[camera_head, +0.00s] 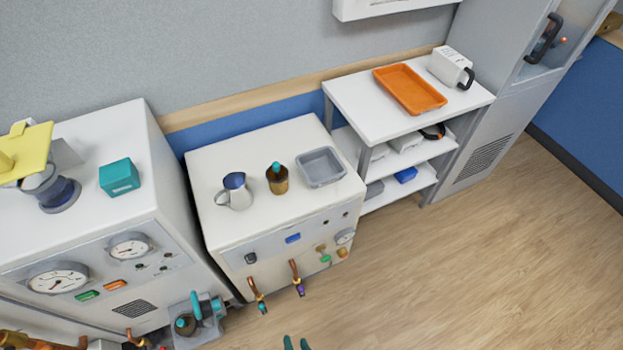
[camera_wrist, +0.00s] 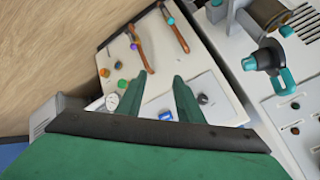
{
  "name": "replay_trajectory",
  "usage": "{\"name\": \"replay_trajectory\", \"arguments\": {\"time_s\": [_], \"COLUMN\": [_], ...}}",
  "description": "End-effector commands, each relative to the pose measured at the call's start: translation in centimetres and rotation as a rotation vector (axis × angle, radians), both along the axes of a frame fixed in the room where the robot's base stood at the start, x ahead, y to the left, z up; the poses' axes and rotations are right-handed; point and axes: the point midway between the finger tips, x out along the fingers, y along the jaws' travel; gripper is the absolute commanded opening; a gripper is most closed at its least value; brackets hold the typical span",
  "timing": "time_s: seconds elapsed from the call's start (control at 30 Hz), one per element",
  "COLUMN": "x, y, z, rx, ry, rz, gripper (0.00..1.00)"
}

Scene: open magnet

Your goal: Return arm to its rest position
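My gripper (camera_wrist: 160,76) has two dark green fingers that stand apart with nothing between them. Beyond the fingers, the wrist view shows the white front panel (camera_wrist: 178,108) of the middle cabinet, with its knobs and copper-coloured taps. In the head view only the green fingertips of my gripper (camera_head: 296,343) show at the bottom edge, in front of and below the middle cabinet (camera_head: 225,178). The rest of the arm is out of the head view.
A metal jug (camera_head: 235,192), a brown bottle (camera_head: 277,179) and a grey tray (camera_head: 321,167) stand on the middle cabinet. Two taps (camera_head: 297,277) stick out from its front. An orange tray (camera_head: 410,89) lies on the shelf unit at right. The wooden floor (camera_head: 470,270) is clear.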

Motion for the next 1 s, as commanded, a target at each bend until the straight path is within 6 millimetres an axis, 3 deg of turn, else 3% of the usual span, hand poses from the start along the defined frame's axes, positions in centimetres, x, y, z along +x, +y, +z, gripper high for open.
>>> {"name": "replay_trajectory", "arguments": {"time_s": [0.1,0.23,0.4,0.5,0.67,1.0], "x": [-1.4,-2.2,-2.9,-3.2,-3.3,-3.3], "y": [-2.5,-4.3,-4.8,-4.6,-4.4,-4.3], "z": [4.7,11.3,19.8,23.2,25.6,25.7], "rx": [-0.144,-0.288,-0.421,-0.465,-0.493,-0.495], "ry": [-0.124,-0.286,-0.48,-0.559,-0.616,-0.618], "rz": [-0.04,-0.06,-0.052,-0.042,-0.031,-0.031], "gripper": [0.33,0.33,0.33,0.33,0.33,0.33]}}
